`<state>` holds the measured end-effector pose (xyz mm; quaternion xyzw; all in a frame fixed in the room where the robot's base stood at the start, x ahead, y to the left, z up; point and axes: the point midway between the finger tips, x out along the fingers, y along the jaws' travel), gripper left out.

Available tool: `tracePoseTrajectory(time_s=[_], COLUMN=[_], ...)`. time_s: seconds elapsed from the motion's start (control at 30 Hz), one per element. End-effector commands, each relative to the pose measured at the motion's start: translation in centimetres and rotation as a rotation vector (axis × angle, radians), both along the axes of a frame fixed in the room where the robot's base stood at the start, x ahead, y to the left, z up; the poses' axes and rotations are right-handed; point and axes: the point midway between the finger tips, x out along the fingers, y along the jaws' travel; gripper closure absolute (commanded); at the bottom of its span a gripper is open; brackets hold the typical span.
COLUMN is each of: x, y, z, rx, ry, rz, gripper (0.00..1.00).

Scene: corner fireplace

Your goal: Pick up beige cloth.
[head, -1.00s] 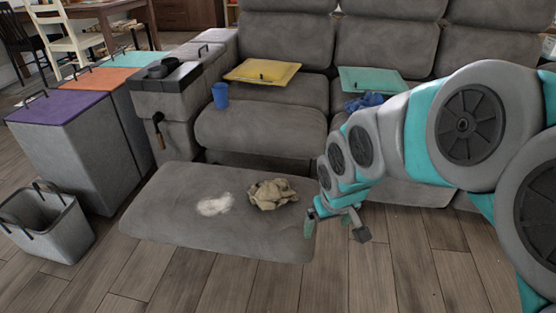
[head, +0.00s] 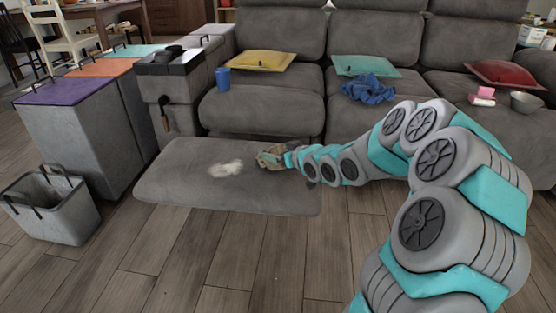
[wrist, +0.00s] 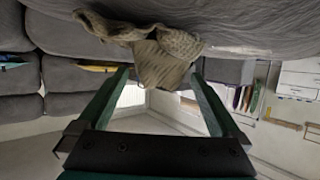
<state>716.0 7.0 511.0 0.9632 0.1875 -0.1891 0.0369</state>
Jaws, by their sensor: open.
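The beige cloth (head: 268,158) lies crumpled on the right part of the grey footrest (head: 200,196), partly hidden by my gripper (head: 287,159). My gripper reaches it from the right, low over the footrest. In the wrist view the cloth (wrist: 162,62) shows at and between the tips of my open gripper (wrist: 158,76), with folds spreading beyond the left finger. I cannot tell whether either finger touches it.
A white powdery patch (head: 224,169) is left of the cloth. A grey basket (head: 50,207) stands left. The front floor is clear.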

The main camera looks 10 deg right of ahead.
Motion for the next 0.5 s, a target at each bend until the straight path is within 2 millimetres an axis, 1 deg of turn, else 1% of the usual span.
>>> tracePoseTrajectory(time_s=[0.17,0.4,0.5], x=[1.3,4.1,4.9], y=[0.7,1.9,2.2], z=[-0.8,-2.0,-2.3], rx=[-0.001,-0.002,-0.001], ry=[0.005,0.005,0.006], rz=[0.002,0.002,0.001], gripper=[0.0,0.0,0.0])
